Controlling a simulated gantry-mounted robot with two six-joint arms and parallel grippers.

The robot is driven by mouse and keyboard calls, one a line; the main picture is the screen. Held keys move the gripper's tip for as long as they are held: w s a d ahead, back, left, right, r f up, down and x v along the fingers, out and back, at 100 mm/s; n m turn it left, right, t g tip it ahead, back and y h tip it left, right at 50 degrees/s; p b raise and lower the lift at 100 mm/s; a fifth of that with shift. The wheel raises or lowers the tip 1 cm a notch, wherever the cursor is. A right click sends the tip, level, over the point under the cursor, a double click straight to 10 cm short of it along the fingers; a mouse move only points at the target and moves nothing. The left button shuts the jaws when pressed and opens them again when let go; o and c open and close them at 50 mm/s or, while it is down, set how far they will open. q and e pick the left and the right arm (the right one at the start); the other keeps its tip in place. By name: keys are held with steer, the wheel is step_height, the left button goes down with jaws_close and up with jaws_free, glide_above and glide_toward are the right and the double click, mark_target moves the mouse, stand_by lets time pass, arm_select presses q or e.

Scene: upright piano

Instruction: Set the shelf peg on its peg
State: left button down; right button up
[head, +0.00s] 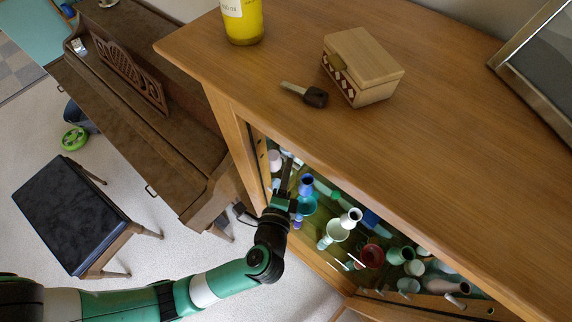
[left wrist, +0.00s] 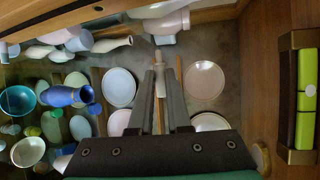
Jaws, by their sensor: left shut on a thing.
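My left gripper (head: 287,172) reaches through the open front of the wooden cabinet (head: 222,105), near its left inner wall. In the left wrist view my left gripper (left wrist: 159,76) has its two dark fingers close together, shut on a small pale piece, seemingly the shelf peg (left wrist: 158,58), which sticks out past the fingertips. Most of the peg is hidden between the fingers. In the head view I cannot make out the peg. Its seat cannot be told clearly in either view. My right gripper is not in view.
Blue vases (head: 306,184), pale cups, bowls and plates (left wrist: 203,81) crowd the cabinet close around the gripper. A piano (head: 125,120) and black stool (head: 70,213) are left.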

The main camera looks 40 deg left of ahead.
mark_target(260, 153)
arm_select(q)
steer(key=a, duration=0.3)
steer(key=s+a, duration=0.1)
steer(key=a, duration=0.1)
steer(key=shift+a+p, duration=0.35)
steer(key=shift+a, duration=0.05)
steer(key=shift+f, duration=0.1)
stand_by(1.5)
steer(key=shift+s+a+p, duration=0.15)
steer(key=shift+a+p, duration=0.2)
steer(key=shift+a, duration=1.1)
stand_by(1.7)
steer(key=c, duration=0.8)
jaws_free()
